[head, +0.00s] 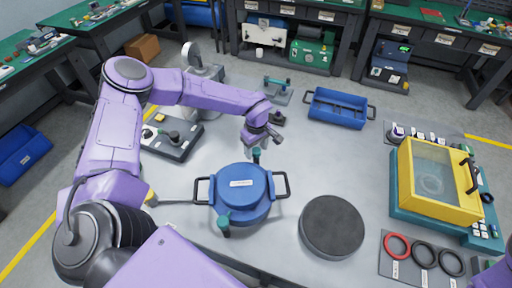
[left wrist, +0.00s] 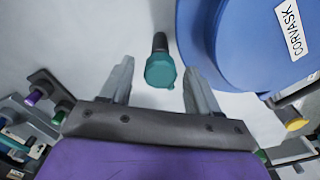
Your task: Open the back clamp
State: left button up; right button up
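A round blue vessel (head: 241,184) with black side handles and a white label stands on the grey table. The back clamp (head: 256,155), with a teal-capped handle, stands at its far edge. Another teal-handled clamp (head: 224,224) is at its near edge. My left gripper (head: 262,137) is just above and behind the back clamp. In the left wrist view my left gripper (left wrist: 158,68) is open, with the back clamp's teal cap (left wrist: 160,72) between its fingers and gaps on both sides. The blue vessel (left wrist: 235,45) is beside the right finger. My right gripper is out of view.
A dark round disc (head: 332,226) lies right of the vessel. A yellow windowed box (head: 436,181) stands at the right, with sealing rings (head: 397,246) in front. A blue tray (head: 338,108) is at the back. A control box (head: 172,136) lies under my left arm.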

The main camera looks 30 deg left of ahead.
aim_at(256, 150)
pick_arm(q)
notch_tip(256, 150, up, 3)
jog(key=p, duration=0.2)
jog(key=shift+r+p, duration=0.15)
jog(key=shift+p, duration=0.15)
notch_tip(256, 150, up, 4)
jog(key=shift+f, duration=0.1)
jog(key=shift+f, duration=0.1)
